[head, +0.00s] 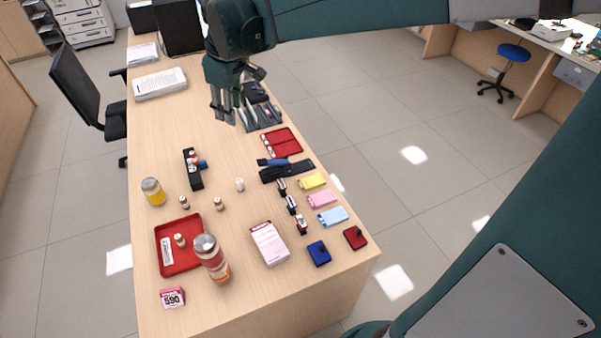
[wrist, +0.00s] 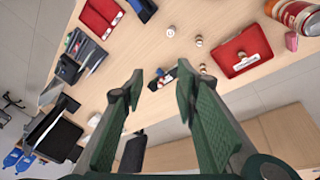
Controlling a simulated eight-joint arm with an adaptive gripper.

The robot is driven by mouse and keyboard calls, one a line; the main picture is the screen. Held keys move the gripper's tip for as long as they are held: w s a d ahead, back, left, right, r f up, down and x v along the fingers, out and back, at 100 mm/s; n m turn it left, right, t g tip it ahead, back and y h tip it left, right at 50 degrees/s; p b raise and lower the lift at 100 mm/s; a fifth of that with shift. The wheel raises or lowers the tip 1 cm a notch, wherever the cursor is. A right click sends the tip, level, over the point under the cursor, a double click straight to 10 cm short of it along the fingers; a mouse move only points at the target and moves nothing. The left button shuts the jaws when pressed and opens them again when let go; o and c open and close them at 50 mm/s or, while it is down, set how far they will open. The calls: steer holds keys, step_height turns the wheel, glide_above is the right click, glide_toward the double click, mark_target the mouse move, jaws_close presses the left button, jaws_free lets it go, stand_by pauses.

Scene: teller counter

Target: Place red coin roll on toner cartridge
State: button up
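My gripper (head: 223,117) hangs above the far middle of the counter. Its two fingers (wrist: 158,82) are spread with nothing between them. A black holder-like object (head: 195,181) lies on the counter below and left of it, with a small red-and-white piece (head: 192,157), possibly the red coin roll, and a blue part at its upper end. The wrist view shows this black object (wrist: 153,85) between and beyond the fingertips. A long black object with a blue part (head: 287,172), possibly the toner cartridge, lies to the right. I cannot identify either surely.
A red compartment tray (head: 284,142) and a dark pen tray (head: 262,121) lie along the right side. Nearer are a red tray (head: 163,263), a bottle (head: 212,258), a jar (head: 153,192), small stamps and coloured pads. Bare counter surrounds the black holder.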

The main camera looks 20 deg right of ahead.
steer(key=s+d+f+m+t, duration=0.1)
steer(key=s+d+m, duration=0.2)
steer(key=s, duration=0.6)
steer(key=s+d+f+m+t, duration=0.1)
steer(key=s+d+f+m, duration=0.1)
steer(key=s, duration=0.8)
steer(key=s+d+f+m+t, duration=0.1)
steer(key=s+d+m, duration=0.3)
steer(key=s, duration=0.6)
steer(key=shift+f+t, duration=0.15)
steer(key=shift+t, duration=0.15)
